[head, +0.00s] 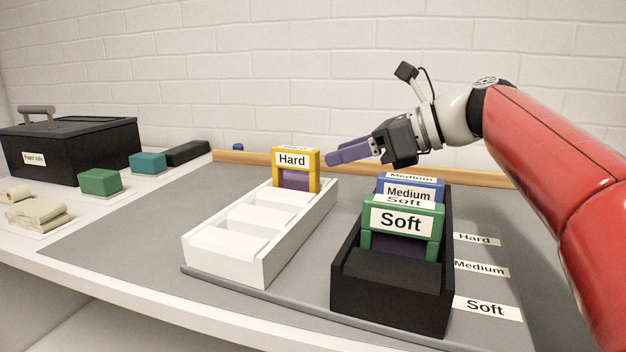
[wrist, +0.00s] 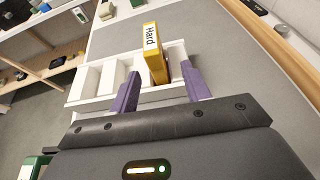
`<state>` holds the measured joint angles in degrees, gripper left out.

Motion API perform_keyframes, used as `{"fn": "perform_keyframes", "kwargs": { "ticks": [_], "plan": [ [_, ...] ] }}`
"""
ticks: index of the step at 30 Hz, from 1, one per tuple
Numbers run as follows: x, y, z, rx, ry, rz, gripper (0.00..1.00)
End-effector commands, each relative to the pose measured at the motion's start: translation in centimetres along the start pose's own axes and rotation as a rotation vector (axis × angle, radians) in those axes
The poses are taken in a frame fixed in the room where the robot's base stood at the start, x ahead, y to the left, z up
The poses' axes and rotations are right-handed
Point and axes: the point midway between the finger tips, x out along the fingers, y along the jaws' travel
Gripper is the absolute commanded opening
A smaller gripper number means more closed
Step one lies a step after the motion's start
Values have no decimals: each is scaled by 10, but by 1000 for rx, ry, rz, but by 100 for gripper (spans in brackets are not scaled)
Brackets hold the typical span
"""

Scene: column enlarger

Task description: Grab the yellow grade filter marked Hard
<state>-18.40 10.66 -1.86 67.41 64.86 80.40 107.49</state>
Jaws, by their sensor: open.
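The yellow filter marked Hard (head: 311,160) stands upright in the rear slot of the white rack (head: 199,262). It also shows in the wrist view (wrist: 154,57), between and just beyond my two purple fingers. My gripper (head: 332,159) is open and empty, with its fingertips close to the filter's right side in the head view. In the wrist view my fingers (wrist: 161,82) are spread, one on each side of the filter's line. I cannot tell whether either finger touches it.
A black rack (head: 385,300) on the right holds a green Soft filter (head: 402,222) and a blue Medium filter (head: 410,188). The white rack's other slots are empty. A wooden strip (head: 240,156) runs along the back. A black box (head: 70,150) and green block (head: 100,181) stand left.

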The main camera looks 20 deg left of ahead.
Motion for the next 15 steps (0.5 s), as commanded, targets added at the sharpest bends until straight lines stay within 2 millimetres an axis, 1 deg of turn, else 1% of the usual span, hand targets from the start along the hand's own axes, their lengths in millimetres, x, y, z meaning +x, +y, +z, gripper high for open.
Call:
{"fn": "perform_keyframes", "kwargs": {
  "ticks": [1, 8, 11, 15],
  "plan": [
    [7, 1, 0, 1, 0, 5, 47],
    [33, 5, 0, -2, 1, 2, 47],
    [49, 8, 1, -2, 2, 3, 47],
    [66, 8, 1, -3, 2, 0, 47]
  ]
}}
